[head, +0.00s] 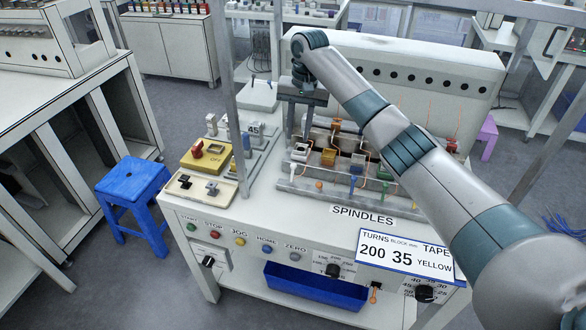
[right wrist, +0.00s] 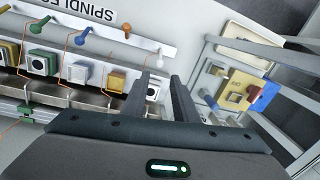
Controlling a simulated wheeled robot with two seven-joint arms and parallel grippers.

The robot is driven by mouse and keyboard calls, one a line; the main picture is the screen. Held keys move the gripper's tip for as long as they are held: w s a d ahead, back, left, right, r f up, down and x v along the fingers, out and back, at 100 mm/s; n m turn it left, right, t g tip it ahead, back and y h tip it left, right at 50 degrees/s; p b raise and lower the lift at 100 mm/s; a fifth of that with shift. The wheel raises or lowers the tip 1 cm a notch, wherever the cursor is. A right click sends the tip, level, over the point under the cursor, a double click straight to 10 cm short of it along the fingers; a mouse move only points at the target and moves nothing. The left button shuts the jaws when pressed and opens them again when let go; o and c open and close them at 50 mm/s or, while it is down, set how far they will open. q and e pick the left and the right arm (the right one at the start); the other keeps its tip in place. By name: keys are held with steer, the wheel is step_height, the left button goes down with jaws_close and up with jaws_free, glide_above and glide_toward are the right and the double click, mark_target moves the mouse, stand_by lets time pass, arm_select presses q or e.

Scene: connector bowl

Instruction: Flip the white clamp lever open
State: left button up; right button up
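The white clamp lever (right wrist: 159,59) shows in the right wrist view as a small pale lever at the end of the spindle rail, in front of the white block (right wrist: 153,90). In the head view the white block (head: 300,150) is at the left end of the row. My right gripper (head: 300,118) is above and behind that block, pointing down. In the right wrist view its two fingers (right wrist: 159,80) are apart with a clear gap. The lever appears just beyond the fingertips, apparently not gripped. My left gripper is not in view.
Orange (right wrist: 126,28), blue (right wrist: 83,35) and green (right wrist: 39,25) levers stand along the same rail. A yellow box with a red knob (head: 207,155) and a grey post (head: 226,70) are left of the row. The bench front carries labelled buttons and a blue bin (head: 315,287).

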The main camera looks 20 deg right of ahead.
mark_target(293, 165)
steer(key=f+p, duration=0.1)
steer(key=f, duration=0.4)
steer(key=a+f+p, duration=0.1)
steer(key=f, duration=0.4)
steer(key=f+p, duration=0.1)
steer(key=f, duration=0.4)
steer(key=shift+w+a+f, duration=0.15)
steer(key=shift+w+a, duration=0.05)
steer(key=shift+w, duration=0.1)
jaws_close()
